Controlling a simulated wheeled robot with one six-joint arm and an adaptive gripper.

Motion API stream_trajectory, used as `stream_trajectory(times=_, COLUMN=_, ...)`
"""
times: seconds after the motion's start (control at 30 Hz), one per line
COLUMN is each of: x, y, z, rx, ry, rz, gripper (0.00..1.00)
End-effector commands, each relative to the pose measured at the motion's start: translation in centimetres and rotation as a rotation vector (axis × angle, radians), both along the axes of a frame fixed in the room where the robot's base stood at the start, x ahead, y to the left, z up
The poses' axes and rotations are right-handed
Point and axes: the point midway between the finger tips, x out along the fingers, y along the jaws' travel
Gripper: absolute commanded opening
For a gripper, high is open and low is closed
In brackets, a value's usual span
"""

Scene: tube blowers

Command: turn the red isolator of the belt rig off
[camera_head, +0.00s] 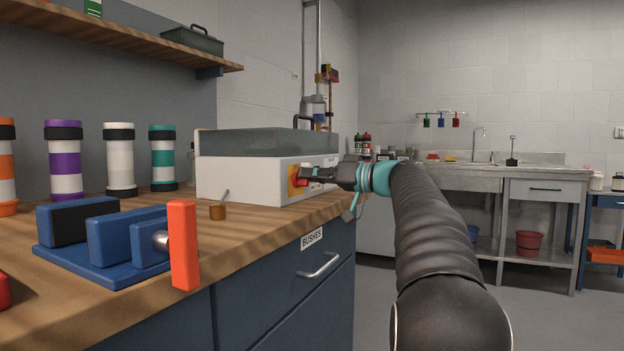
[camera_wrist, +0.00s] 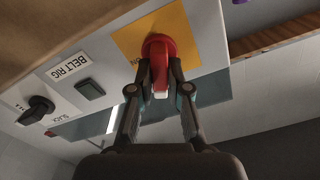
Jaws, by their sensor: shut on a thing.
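The belt rig (camera_head: 240,180) is a white box with a grey-green cover, standing on the wooden bench. In the wrist view its white front panel (camera_wrist: 108,88) carries the label BELT RIG. The red isolator (camera_wrist: 158,48) is a round red knob with a raised grip bar, on a yellow plate (camera_wrist: 181,29). In the head view the isolator (camera_head: 297,181) shows only as a small red patch beside my gripper. My gripper (camera_wrist: 161,88) is shut on the isolator's grip bar, one finger on each side. The marking beside the knob is partly hidden and cannot be read fully.
A black knob (camera_wrist: 38,108) and a dark switch (camera_wrist: 90,88) sit on the same panel. The floor right of the bench is clear.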

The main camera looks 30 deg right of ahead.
Motion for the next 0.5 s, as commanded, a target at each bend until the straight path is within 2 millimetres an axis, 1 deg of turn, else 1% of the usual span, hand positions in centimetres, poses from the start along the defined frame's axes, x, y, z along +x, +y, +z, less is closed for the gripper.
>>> stream_trajectory(times=0.2, x=-0.10, y=0.15, z=0.19, rx=-0.139, ry=-0.111, rz=-0.003, gripper=0.00)
stream_trajectory(times=0.5, x=-0.25, y=0.32, z=0.26, rx=-0.271, ry=-0.214, rz=-0.004, gripper=0.00)
